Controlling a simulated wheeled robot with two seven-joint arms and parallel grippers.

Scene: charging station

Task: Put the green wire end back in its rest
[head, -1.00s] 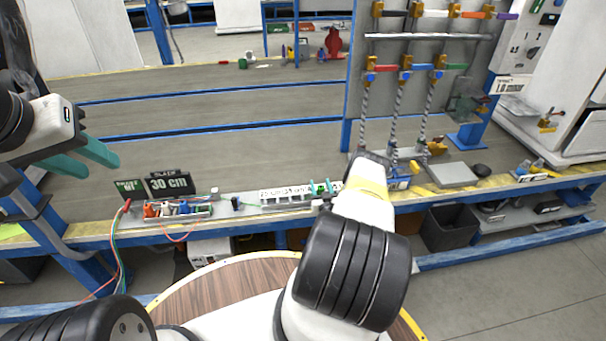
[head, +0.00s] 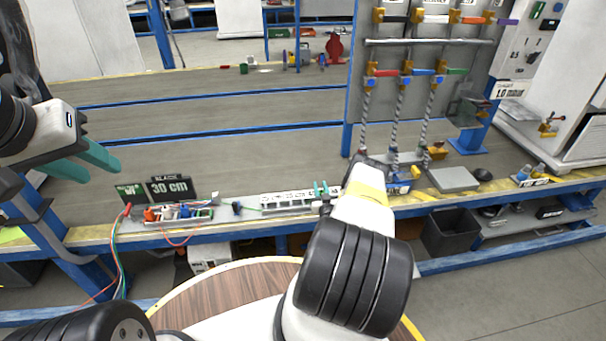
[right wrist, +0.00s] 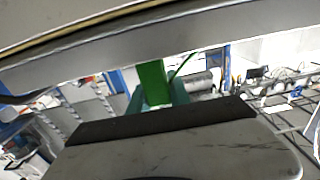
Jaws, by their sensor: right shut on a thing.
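My right gripper (head: 322,189) is at the bench, at the right end of a pale labelled strip (head: 272,206); its teal fingertips show beside my forearm. In the right wrist view it is shut on a green block (right wrist: 152,82), the green wire end, with a thin green wire (right wrist: 182,65) running up and right from it. In the head view a thin green line runs along the bench towards the strip. My left gripper (head: 85,163) is open and empty above the left of the bench. Which slot is the green end's rest, I cannot tell.
A tray of coloured connectors (head: 178,214) stands left of the strip, before a dark "30 cm" sign (head: 169,188). Red and green wires (head: 118,250) hang off the bench's left front. A tool panel (head: 430,60) rises at the right.

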